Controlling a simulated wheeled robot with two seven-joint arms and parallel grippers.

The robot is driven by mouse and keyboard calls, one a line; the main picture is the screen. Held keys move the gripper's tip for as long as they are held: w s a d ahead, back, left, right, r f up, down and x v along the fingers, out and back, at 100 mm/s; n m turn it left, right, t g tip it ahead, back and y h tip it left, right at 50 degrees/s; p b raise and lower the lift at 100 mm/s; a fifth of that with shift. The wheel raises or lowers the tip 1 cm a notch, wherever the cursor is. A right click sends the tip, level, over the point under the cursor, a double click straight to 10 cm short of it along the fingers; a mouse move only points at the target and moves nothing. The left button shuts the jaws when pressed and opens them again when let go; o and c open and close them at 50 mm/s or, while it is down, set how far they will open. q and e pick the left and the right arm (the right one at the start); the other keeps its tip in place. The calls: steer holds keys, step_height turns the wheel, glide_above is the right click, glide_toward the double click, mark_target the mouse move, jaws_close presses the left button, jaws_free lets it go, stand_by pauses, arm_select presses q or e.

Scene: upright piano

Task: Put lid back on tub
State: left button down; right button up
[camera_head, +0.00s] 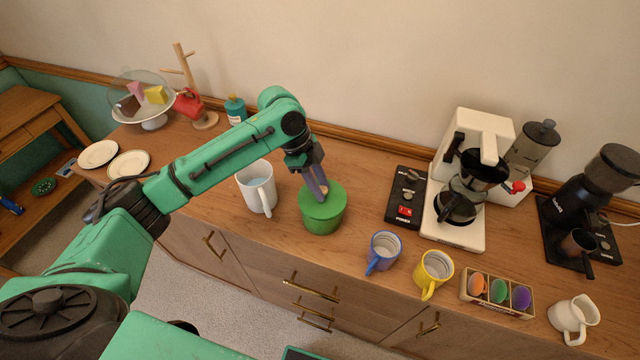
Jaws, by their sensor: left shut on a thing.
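The green tub (322,224) stands on the wooden counter near the middle of the view. Its green lid (334,206) is on top of the tub and appears level; I cannot tell whether it is fully seated. A small light knob (323,191) shows at the lid's centre. My left gripper (320,191) reaches down from above and is shut on the lid's knob. Its fingers partly hide the knob and the back of the lid. My right gripper is not in view.
A white mug (257,187) stands close left of the tub. A blue mug (383,252) and a yellow mug (433,273) stand to the right near the front edge. A black switch box (405,198) and a coffee maker (461,228) stand further right.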

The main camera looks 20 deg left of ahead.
arm_select(q)
steer(key=shift+p, duration=0.45)
stand_by(0.4)
steer(key=shift+c, duration=0.4)
jaws_free()
step_height(320, 180, up, 5)
steer(key=p, duration=0.5)
steer(key=shift+r+p, duration=0.8)
steer(key=shift+r, duration=0.25)
jaws_close()
